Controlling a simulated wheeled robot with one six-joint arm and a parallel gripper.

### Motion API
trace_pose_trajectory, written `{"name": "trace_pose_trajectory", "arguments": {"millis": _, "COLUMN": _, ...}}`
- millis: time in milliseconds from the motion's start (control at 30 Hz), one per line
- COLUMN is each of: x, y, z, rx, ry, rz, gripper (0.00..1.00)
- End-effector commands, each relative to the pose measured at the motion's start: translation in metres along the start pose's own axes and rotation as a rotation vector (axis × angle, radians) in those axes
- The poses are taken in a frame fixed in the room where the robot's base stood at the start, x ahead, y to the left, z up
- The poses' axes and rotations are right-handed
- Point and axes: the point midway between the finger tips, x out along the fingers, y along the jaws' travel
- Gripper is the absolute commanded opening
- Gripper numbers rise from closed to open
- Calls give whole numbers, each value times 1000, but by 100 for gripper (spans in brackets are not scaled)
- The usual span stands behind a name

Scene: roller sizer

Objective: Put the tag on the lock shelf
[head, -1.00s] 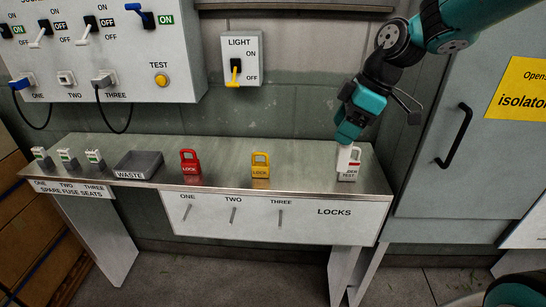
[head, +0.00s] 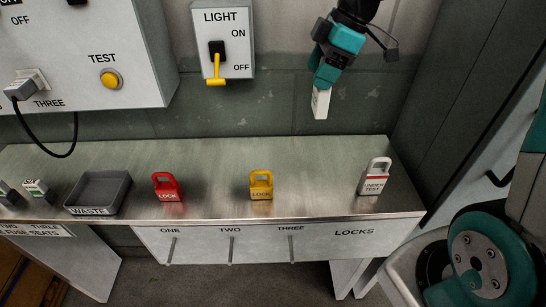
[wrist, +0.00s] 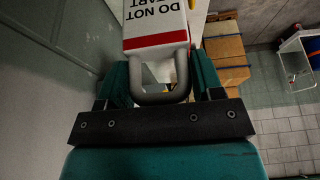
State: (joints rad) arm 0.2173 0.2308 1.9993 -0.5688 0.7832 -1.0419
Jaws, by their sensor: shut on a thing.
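My gripper (head: 326,80) is raised in front of the grey wall, above the back of the metal lock shelf (head: 315,168). It is shut on a white tag (head: 320,104), which hangs below the fingers, clear of the shelf and seen narrow. In the wrist view the tag (wrist: 155,25) shows a red stripe and upside-down words, "DO NOT" and a partly cut-off line. Its grey loop (wrist: 162,97) lies between the teal fingers. A white padlock-shaped piece marked UNDER TEST (head: 374,184) stands upright at the shelf's right end, apart from my gripper.
A red lock (head: 167,188) and a yellow lock (head: 261,187) stand on the shelf. A grey WASTE tray (head: 98,193) is at left. Pegs line the LOCKS front panel (head: 335,245). The shelf between the yellow lock and UNDER TEST piece is clear. A light switch (head: 217,62) is on the wall.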

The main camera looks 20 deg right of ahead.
Motion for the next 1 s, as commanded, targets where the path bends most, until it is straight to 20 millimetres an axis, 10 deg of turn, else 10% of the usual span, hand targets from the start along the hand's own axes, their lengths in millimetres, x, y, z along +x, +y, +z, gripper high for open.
{"name": "trace_pose_trajectory", "arguments": {"millis": 600, "x": 133, "y": -2, "z": 56, "rx": 4, "ry": -2, "rz": -7, "gripper": 22}}
{"name": "trace_pose_trajectory", "arguments": {"millis": 1000, "x": 177, "y": -2, "z": 74, "rx": 2, "ry": -1, "rz": -5, "gripper": 22}}
